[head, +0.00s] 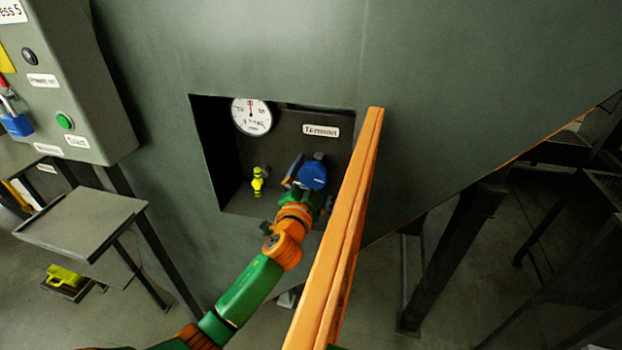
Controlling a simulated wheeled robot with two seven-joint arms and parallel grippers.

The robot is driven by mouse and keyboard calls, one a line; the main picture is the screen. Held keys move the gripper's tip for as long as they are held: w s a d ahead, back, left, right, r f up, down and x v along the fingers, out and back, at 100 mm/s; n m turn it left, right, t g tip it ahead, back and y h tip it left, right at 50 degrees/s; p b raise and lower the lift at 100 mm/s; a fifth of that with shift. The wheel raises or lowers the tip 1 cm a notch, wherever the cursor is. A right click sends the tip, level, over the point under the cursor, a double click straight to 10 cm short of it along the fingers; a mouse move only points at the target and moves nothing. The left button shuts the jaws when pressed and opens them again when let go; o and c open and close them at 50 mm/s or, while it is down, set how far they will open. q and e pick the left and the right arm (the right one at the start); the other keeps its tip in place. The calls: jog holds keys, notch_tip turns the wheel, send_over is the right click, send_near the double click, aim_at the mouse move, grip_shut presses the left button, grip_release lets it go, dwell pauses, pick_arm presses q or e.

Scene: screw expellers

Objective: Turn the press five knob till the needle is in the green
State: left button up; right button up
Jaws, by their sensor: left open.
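The round white gauge (252,116) is at the upper left of a dark recess in the grey-green press wall. I cannot make out a green band at this size. My left arm reaches into the recess from below. My right gripper is not in view.
A yellow fitting (258,181) stands inside the recess, left of my gripper. A long orange beam (345,220) rises close along the right of my arm. A control box (70,90) marked "ess 5" hangs upper left, above a grey stand (85,215).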

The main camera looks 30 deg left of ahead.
aim_at(311, 180)
pick_arm(q)
jog(key=v, duration=0.7)
jog(key=shift+b, duration=0.3)
dwell(0.5)
